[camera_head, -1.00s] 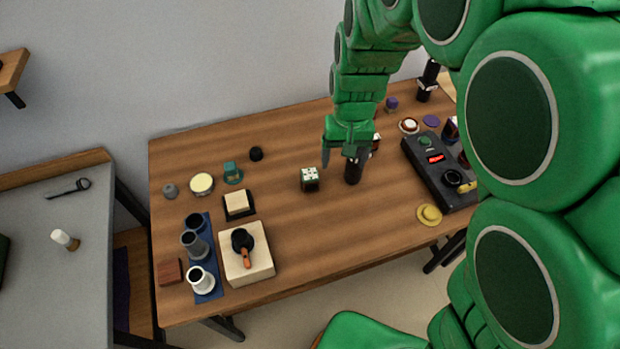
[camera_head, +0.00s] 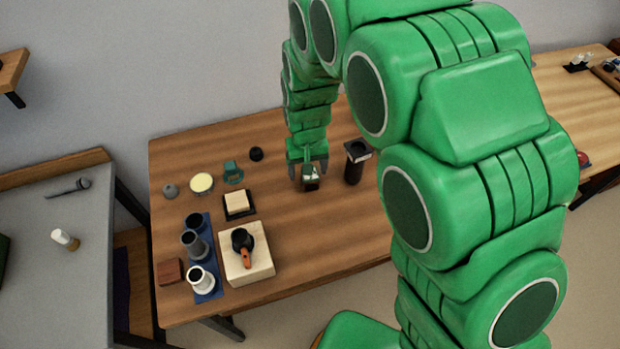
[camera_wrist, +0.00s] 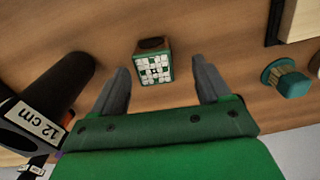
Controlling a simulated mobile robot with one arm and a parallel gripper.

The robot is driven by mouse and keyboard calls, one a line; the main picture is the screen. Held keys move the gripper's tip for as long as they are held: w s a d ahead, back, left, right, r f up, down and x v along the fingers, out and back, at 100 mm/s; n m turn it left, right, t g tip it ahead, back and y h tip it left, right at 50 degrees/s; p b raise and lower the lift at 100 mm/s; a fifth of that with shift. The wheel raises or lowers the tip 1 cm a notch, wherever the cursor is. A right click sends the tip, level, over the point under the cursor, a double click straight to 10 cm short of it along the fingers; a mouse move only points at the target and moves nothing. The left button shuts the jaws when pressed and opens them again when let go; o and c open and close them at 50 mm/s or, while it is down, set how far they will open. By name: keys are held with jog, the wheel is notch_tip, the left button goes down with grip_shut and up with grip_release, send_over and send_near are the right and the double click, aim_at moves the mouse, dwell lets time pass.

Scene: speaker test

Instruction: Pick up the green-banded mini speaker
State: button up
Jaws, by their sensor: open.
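The mini speaker (camera_head: 311,183) is a small dark box with green on it and a white patterned top face. It stands on the wooden table, and my gripper partly covers it in the head view. In the wrist view the speaker (camera_wrist: 154,69) shows between and beyond the two fingertips, with a dark round part on one side. My gripper (camera_head: 308,172) points down over the speaker. Its grey fingers are apart, and in the wrist view my gripper (camera_wrist: 160,68) has clear space on both sides of the speaker.
A tall dark cylinder (camera_head: 354,168) stands close to the right; its label (camera_wrist: 38,126) reads 12 cm. A teal object (camera_head: 232,172) and a black tray with a pale block (camera_head: 238,202) are to the left. Bare table lies in front. My arm hides the table's right part.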

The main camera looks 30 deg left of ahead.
aim_at(310, 177)
jog(key=shift+w+d+f, duration=0.15)
jog(key=shift+f, duration=1.15)
jog(key=shift+w+d+f, duration=0.1)
jog(key=shift+w+f, duration=0.05)
jog(key=shift+f, duration=1.15)
jog(key=shift+c, duration=0.2)
jog(key=c, duration=1.1)
jog(key=shift+o, duration=0.2)
jog(key=shift+r, duration=0.2)
